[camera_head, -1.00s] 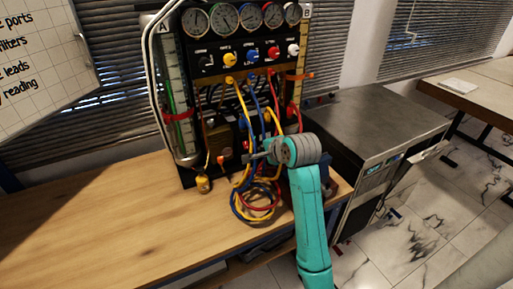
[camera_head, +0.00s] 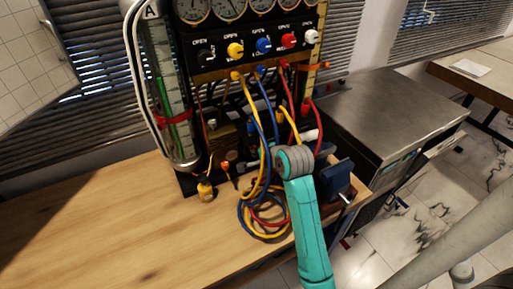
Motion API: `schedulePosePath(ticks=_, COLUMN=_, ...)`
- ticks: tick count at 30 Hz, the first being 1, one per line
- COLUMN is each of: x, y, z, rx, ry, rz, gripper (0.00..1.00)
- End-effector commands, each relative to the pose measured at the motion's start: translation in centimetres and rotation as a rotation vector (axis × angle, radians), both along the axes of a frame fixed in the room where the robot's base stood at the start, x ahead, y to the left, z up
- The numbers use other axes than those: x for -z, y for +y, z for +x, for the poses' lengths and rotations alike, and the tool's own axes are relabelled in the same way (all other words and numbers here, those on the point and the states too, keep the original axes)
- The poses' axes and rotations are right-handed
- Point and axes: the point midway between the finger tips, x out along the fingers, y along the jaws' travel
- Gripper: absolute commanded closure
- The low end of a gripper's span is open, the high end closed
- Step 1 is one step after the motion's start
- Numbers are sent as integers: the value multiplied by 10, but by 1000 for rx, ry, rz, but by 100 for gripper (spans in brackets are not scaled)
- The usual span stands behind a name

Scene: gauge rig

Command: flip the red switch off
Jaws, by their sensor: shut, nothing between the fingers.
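I cannot make out a red switch for certain. A small orange-red part (camera_head: 225,165) shows low on the black rig, and any switch near my gripper is hidden by hoses and my wrist. My gripper (camera_head: 238,153) is only partly seen, at the lower front of the rig behind the hanging hoses. It is shut with nothing in it. Whether it touches anything on the rig cannot be told.
Blue, yellow and red hoses (camera_head: 262,215) hang in a coil beside my arm. A red knob (camera_head: 288,40) sits in the valve row above. A small yellow bottle (camera_head: 205,190) and a blue vise (camera_head: 337,180) stand on the wooden bench (camera_head: 100,225). The bench's left is clear.

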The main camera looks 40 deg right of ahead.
Motion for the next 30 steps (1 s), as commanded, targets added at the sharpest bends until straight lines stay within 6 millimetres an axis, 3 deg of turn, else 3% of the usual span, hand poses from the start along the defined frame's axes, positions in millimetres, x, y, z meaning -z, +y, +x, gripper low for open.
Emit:
schedulePosePath(ticks=17, x=7, y=0, z=2, rx=-1, ry=-51, rz=-14, gripper=100)
schedulePosePath(ticks=30, x=1, y=-1, z=4, rx=-1, ry=-65, rz=-19, gripper=100)
